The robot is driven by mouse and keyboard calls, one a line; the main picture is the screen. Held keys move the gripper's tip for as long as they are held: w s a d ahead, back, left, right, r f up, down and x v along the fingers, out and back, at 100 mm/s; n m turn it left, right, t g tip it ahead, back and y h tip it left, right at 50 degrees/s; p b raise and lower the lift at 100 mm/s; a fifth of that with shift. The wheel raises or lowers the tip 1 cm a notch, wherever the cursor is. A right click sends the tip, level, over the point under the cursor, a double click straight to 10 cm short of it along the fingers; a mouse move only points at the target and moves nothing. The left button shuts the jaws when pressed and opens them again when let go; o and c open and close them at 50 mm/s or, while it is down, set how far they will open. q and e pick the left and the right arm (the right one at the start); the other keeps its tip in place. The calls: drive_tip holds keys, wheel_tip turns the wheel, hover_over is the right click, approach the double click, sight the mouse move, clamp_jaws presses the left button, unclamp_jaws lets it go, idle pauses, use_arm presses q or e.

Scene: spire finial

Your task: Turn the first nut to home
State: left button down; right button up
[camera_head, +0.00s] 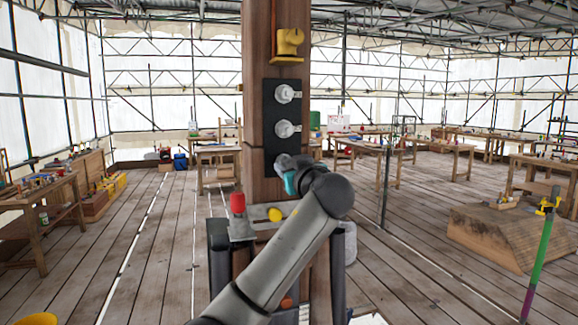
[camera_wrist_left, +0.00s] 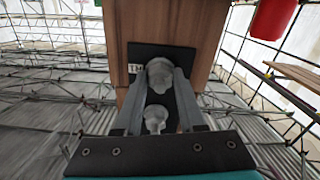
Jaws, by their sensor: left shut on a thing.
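A black plate (camera_head: 270,112) is fixed to a wooden post and carries two visible grey nuts, an upper nut (camera_head: 285,94) and a middle nut (camera_head: 285,129). My left gripper (camera_head: 282,163) is at the lower part of the plate and hides what is there. In the left wrist view, its two fingers (camera_wrist_left: 161,85) close on the sides of a grey nut (camera_wrist_left: 160,72) near the plate's end. Another grey nut (camera_wrist_left: 156,118) shows between the fingers, nearer the palm in the picture, and is not gripped. My right gripper is out of view.
A yellow fitting (camera_head: 288,43) sits higher on the wooden post (camera_head: 256,60). Below, a ledge (camera_head: 245,237) holds a red object (camera_head: 237,203) and a yellow one (camera_head: 275,214). Workbenches stand around the deck; a wooden block (camera_head: 500,235) lies at right. Open floor is at left.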

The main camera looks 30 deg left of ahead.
use_arm(q)
drive_tip(key=m+p, duration=0.1)
drive_tip(key=m, duration=0.2)
drive_tip(key=shift+m, duration=0.3)
drive_tip(key=m+p, duration=0.2)
drive_tip(key=shift+m, duration=0.4)
drive_tip(key=m+p, duration=0.3)
drive_tip(key=m, duration=0.1)
drive_tip(key=shift+r+m, duration=0.1)
drive_tip(key=shift+m, duration=0.2)
drive_tip(key=m+p, duration=0.1)
drive_tip(key=m, duration=0.1)
drive_tip(key=shift+m+p, duration=0.3)
drive_tip(key=shift+m, duration=0.9)
drive_tip(key=m, duration=0.2)
drive_tip(key=shift+m, duration=0.4)
drive_tip(key=m, duration=0.6)
drive_tip(key=shift+m, duration=0.3)
